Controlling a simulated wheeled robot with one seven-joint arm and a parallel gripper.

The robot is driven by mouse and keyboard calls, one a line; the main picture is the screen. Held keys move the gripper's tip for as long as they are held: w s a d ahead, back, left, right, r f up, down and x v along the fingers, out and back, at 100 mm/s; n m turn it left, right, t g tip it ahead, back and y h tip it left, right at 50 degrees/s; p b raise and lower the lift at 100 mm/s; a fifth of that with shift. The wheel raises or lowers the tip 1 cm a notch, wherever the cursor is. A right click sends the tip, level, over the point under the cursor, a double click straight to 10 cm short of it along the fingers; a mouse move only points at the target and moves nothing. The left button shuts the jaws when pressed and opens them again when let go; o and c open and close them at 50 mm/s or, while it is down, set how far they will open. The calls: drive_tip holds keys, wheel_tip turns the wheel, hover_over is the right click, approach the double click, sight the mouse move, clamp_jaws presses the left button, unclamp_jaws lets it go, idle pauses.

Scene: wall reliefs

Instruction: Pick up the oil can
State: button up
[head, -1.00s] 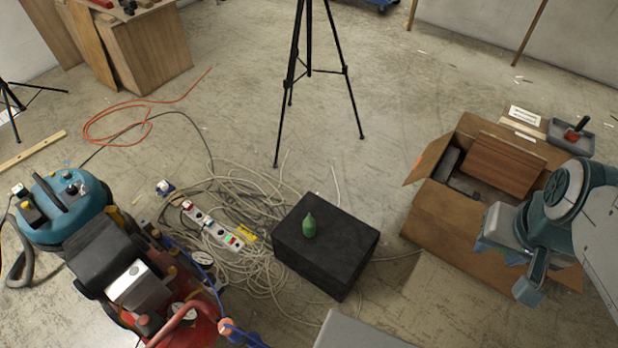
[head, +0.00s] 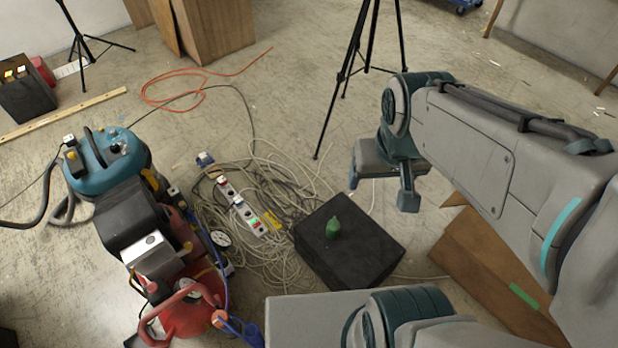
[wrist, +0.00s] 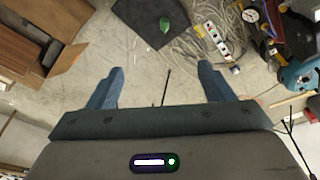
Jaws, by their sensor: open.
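The oil can (head: 333,228) is small and green with a pointed top. It stands upright on a black box (head: 318,264) in the head view. The wrist view shows the oil can (wrist: 172,28) near the top middle, on the black box (wrist: 136,12). My gripper (head: 380,195) is open and empty. It is above and a little to the right of the oil can in the head view, clear of it. In the wrist view the fingers of my gripper (wrist: 160,82) are spread wide, with bare floor between them.
Cables and power strips (head: 240,205) lie left of the box. A red machine (head: 185,310) and a teal vacuum (head: 105,160) stand further left. A black tripod (head: 345,75) stands behind. An open cardboard box (head: 480,260) is at right, partly hidden by my arm.

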drive_tip(key=w+d+f+n+g+h+b, duration=0.1)
drive_tip(key=w+f+n+h+b, duration=0.4)
drive_tip(key=f, duration=0.7)
drive_tip(key=w+d+f+n+g+h+b, duration=0.1)
drive_tip(key=w+f+n+h+b, duration=0.25)
drive_tip(key=f+b, duration=0.6)
drive_tip(key=w+d+f+n+g+h+b, duration=0.1)
drive_tip(key=w+d+f+n+h+b, duration=0.25)
drive_tip(key=f, duration=1.05)
drive_tip(key=n+t+y+b, duration=0.4)
drive_tip(key=n+t+b, duration=0.9)
drive_tip(key=n+t, duration=0.4)
approach(331, 234)
drive_tip(key=shift+w+d+r+n+g, duration=0.15)
drive_tip(key=shift+w+r+n+g, duration=0.2)
drive_tip(key=shift+w+n, duration=0.3)
drive_tip(key=shift+w+d+f, duration=0.1)
drive_tip(key=shift+w, duration=0.05)
drive_tip(key=b+x, duration=0.2)
drive_tip(key=x, duration=0.5)
drive_tip(key=shift+w+d, duration=0.15)
drive_tip(key=shift+w, duration=0.1)
drive_tip(key=b+x, duration=0.3)
drive_tip(key=x, duration=0.1)
drive_tip(key=shift+w+d, duration=0.15)
drive_tip(key=shift+w, duration=0.25)
drive_tip(key=shift+w+d, duration=0.15)
drive_tip(key=shift+w, duration=0.15)
